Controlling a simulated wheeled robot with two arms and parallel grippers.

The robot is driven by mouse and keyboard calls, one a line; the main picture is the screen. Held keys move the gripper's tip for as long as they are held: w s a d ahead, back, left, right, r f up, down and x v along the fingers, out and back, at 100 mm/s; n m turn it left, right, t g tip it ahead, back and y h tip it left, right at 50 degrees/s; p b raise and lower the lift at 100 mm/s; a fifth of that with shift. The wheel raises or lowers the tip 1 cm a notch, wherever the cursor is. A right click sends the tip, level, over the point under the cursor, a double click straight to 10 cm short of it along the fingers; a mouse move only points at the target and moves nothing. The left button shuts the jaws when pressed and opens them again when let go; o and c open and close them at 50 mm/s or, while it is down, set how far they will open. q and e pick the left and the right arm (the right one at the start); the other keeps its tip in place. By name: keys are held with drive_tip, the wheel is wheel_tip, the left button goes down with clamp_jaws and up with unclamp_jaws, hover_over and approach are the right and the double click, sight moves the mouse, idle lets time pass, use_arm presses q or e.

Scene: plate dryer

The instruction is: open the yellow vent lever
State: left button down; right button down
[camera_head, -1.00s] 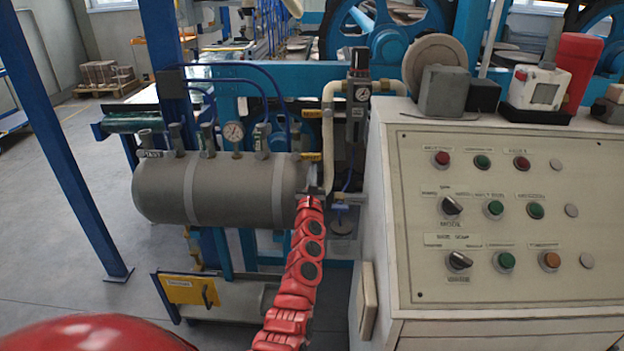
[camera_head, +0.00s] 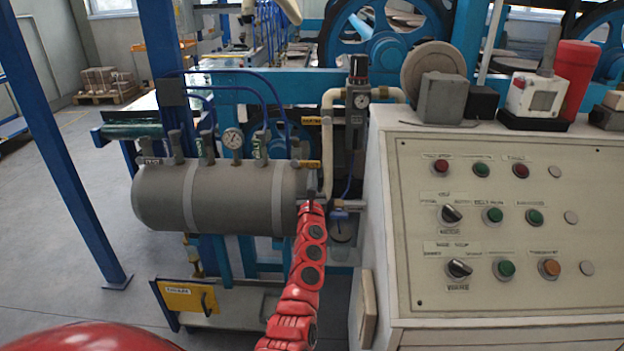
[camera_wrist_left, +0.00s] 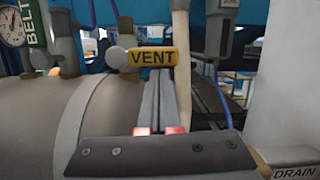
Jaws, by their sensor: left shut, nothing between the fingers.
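The yellow vent lever (camera_wrist_left: 152,57), marked VENT, lies roughly level across the wrist view, with a round grey knob-like end at its left. In the head view it is a small yellow bar (camera_head: 308,163) at the upper right end of the grey tank (camera_head: 235,197). My left gripper (camera_head: 313,186) is at the tank's right end, just below the lever. In the wrist view its two fingers (camera_wrist_left: 160,85) are together and empty, with their tips at the lever's lower edge. I cannot tell whether they touch it. My right gripper is not in view.
A control cabinet (camera_head: 505,225) with buttons and knobs stands close on the right. A pale hose (camera_head: 327,140) and a regulator (camera_head: 357,110) are behind the gripper. A DRAIN-marked part (camera_wrist_left: 294,173) is at the wrist view's lower right.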

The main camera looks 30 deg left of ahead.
sight(314, 163)
use_arm(q)
drive_tip(key=shift+r+n, duration=0.25)
drive_tip(key=shift+n, duration=0.35)
drive_tip(key=n, duration=0.1)
drive_tip(key=r+n+g+y+b, duration=0.1)
drive_tip(key=n, duration=0.1)
drive_tip(key=r+n+b, duration=0.1)
drive_tip(key=n, duration=0.1)
drive_tip(key=shift+w+d+g, duration=0.15)
drive_tip(key=shift+d+g, duration=0.15)
wheel_tip(314, 163, up, 2)
drive_tip(key=n+g+b, duration=0.1)
drive_tip(key=n+b, duration=0.1)
drive_tip(key=n, duration=0.2)
drive_tip(key=shift+a+r+n+y, duration=0.1)
drive_tip(key=shift+n+y, duration=0.3)
drive_tip(key=shift+s+a+r+n+g+p, duration=0.2)
drive_tip(key=shift+a+r+n+g, duration=0.3)
drive_tip(key=shift+n, duration=0.95)
drive_tip(key=shift+s+a+r+n+g+p, duration=0.1)
drive_tip(key=shift+s+a+r+n+g, duration=0.4)
drive_tip(key=shift+n, duration=1)
drive_tip(key=shift+s+a+r+n+g+p, duration=0.1)
drive_tip(key=shift+a+r+n, duration=0.1)
drive_tip(key=shift+r+n, duration=0.9)
drive_tip(key=shift+f+n, duration=0.35)
drive_tip(key=shift+n, duration=0.1)
